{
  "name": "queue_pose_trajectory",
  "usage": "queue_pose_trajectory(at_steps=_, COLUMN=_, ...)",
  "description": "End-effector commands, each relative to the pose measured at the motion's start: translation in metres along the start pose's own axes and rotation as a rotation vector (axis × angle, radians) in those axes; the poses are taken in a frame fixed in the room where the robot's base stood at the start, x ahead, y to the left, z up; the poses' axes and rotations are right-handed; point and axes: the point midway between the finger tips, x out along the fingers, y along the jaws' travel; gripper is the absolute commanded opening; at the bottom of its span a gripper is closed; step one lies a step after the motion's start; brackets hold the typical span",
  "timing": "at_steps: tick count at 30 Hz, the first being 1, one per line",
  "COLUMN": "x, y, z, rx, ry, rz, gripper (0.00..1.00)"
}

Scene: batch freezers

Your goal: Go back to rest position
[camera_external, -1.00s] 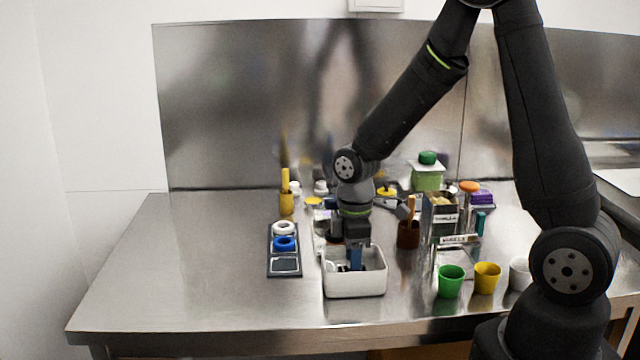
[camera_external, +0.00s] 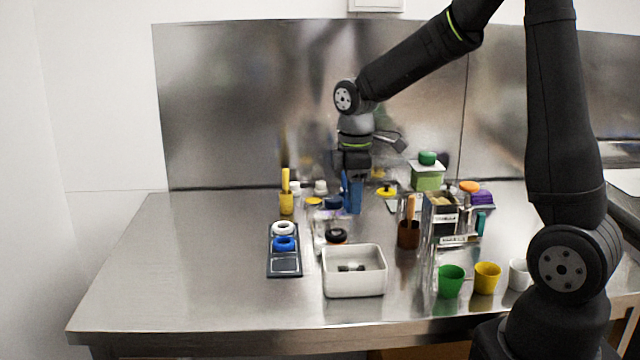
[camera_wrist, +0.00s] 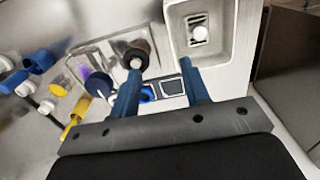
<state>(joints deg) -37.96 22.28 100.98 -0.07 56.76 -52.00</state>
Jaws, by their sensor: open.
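My gripper (camera_external: 352,194) is raised above the steel table, higher than the white bin and behind it in the outside view. Its two blue fingers are apart with nothing between them. They also show in the wrist view (camera_wrist: 160,88). The white bin (camera_external: 354,288) stands near the front of the table. A small dark item with a pale round part (camera_wrist: 199,33) lies inside it, apart from my gripper.
A dark tray (camera_external: 285,267) with a white and a blue ring lies left of the bin. Green (camera_external: 451,282), yellow (camera_external: 487,278) and white (camera_external: 519,274) cups stand at the right. Containers crowd the middle and back; the table's left side is clear.

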Motion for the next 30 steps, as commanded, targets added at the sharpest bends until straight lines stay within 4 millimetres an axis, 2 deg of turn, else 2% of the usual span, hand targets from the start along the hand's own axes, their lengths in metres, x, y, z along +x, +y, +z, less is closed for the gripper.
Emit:
queue_pose_trajectory(at_steps=3, x=-0.004, y=0.025, z=0.007, rx=0.005, ry=0.001, rz=0.001, gripper=0.42)
queue_pose_trajectory(at_steps=15, x=-0.019, y=0.097, z=0.037, rx=0.004, ry=0.001, rz=0.001, gripper=0.42)
queue_pose_trajectory(at_steps=29, x=-0.033, y=0.171, z=0.089, rx=0.004, ry=0.001, rz=-0.001, gripper=0.42)
queue_pose_trajectory(at_steps=30, x=-0.029, y=0.171, z=0.081, rx=-0.003, ry=0.000, rz=-0.003, gripper=0.42)
